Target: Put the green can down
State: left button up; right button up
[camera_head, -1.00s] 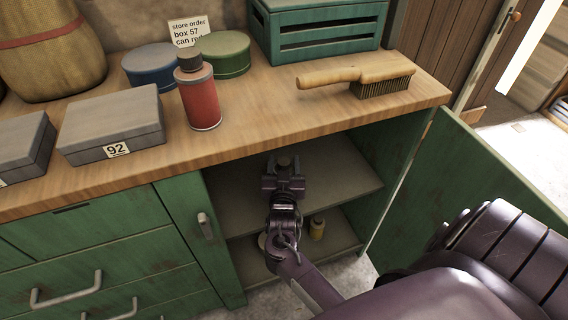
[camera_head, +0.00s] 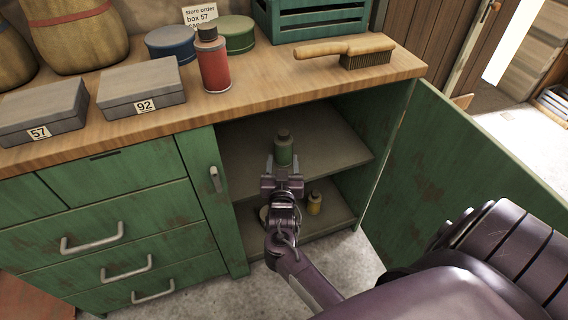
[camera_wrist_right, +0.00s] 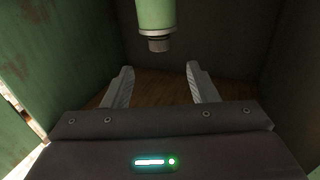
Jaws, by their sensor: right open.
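The green can (camera_head: 283,148) stands upright on the upper shelf (camera_head: 334,150) inside the open cabinet. My right gripper (camera_head: 283,178) is in front of it, open and empty, with a gap between its fingertips and the can. In the right wrist view the can (camera_wrist_right: 155,18) is at the top, beyond the two spread fingers (camera_wrist_right: 158,82), and it looks upside down there. My left gripper is not in view.
The cabinet door (camera_head: 450,165) is swung open at the right. On the counter are a red can (camera_head: 213,65), a brush (camera_head: 345,50), grey boxes (camera_head: 142,84), round tins and a green crate (camera_head: 318,20).

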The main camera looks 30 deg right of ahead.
jog(key=s+a+f+n+g+y, duration=0.6)
jog(key=s+a+f+y, duration=0.3)
jog(key=a+f, duration=0.25)
jog(key=s+a+f+n+g+y, duration=0.1)
jog(key=s+g, duration=0.3)
jog(key=s, duration=0.4)
jog(key=s+a+f+n+g, duration=0.1)
jog(key=s+a+n+g, duration=0.2)
jog(key=s, duration=0.6)
jog(key=shift+a+f+g+y, duration=0.35)
jog(key=shift+g+y, duration=0.05)
